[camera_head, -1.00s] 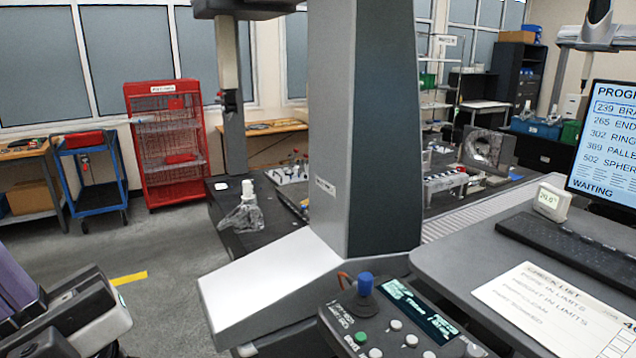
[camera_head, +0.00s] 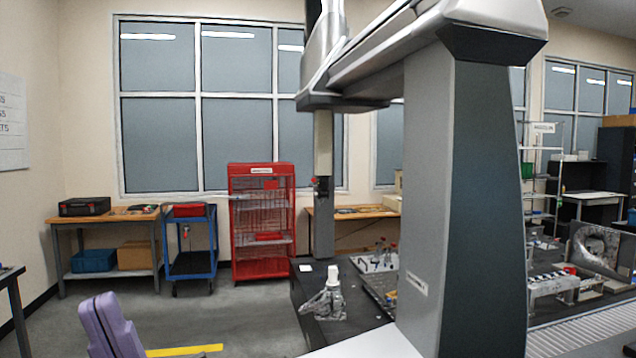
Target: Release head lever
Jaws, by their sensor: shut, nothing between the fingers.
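The gantry measuring machine fills the right half, with a large grey near column (camera_head: 460,210) and a bridge (camera_head: 420,45) across the top. A pale vertical ram (camera_head: 323,143) hangs below the bridge. At its lower end is a small dark head (camera_head: 322,190) with a reddish spot on its left side. The head is too small and far away to make out a lever or its position. A purple and grey link of my own arm shows at the bottom left. My gripper is not in view.
The black machine table (camera_head: 335,330) holds a clear-looking fixture (camera_head: 325,302) and several small parts. Behind stand a red cage cabinet (camera_head: 262,225), a blue cart (camera_head: 190,245) and a workbench (camera_head: 105,220). Grey floor is open at left, with a yellow strip (camera_head: 185,350).

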